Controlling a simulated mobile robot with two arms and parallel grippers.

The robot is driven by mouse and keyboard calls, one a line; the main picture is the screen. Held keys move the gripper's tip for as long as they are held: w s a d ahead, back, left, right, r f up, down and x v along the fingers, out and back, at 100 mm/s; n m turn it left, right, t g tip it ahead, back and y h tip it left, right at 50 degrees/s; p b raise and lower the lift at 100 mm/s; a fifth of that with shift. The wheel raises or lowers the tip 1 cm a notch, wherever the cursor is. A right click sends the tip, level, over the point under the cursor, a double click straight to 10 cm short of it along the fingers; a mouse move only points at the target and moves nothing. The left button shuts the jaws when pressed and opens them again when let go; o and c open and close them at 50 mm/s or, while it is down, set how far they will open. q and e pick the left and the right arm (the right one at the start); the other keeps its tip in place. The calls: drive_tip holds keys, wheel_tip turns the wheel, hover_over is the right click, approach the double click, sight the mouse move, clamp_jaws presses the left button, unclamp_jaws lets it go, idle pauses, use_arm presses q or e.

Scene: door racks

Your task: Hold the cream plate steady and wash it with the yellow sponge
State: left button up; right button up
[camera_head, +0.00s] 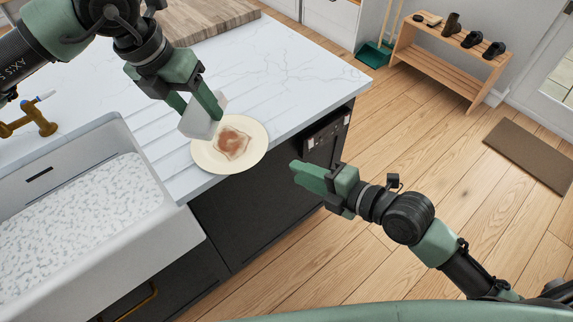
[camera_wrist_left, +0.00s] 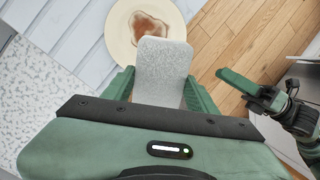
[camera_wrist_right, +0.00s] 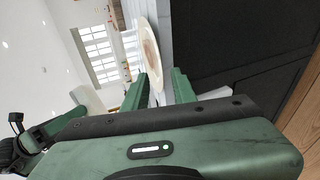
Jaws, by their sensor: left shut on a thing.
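The cream plate (camera_head: 257,146) lies on the white counter and reaches its front edge, with a reddish-brown smear (camera_head: 233,142) in its middle. My left gripper (camera_head: 205,108) is shut on a pale grey-white block-shaped sponge (camera_head: 203,117), not yellow in these views. The sponge is over the plate's left rim; I cannot tell whether it touches. In the left wrist view the sponge (camera_wrist_left: 161,68) covers part of the plate (camera_wrist_left: 119,38). My right gripper (camera_head: 293,172) is open and empty, off the counter edge at the plate's right. In the right wrist view the plate (camera_wrist_right: 150,50) shows edge-on beyond its fingers.
A white sink (camera_head: 185,235) with a speckled bottom is left of the plate, with a brass tap (camera_head: 35,122) behind it. A wooden board (camera_head: 205,18) lies at the back. The counter right of the board is clear. A wooden shoe rack (camera_head: 440,65) stands far off.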

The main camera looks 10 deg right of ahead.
sight(261, 157)
drive_tip(key=x, duration=1.1)
clamp_jaws()
drive_tip(key=shift+s+f, duration=0.1)
idle(1.0)
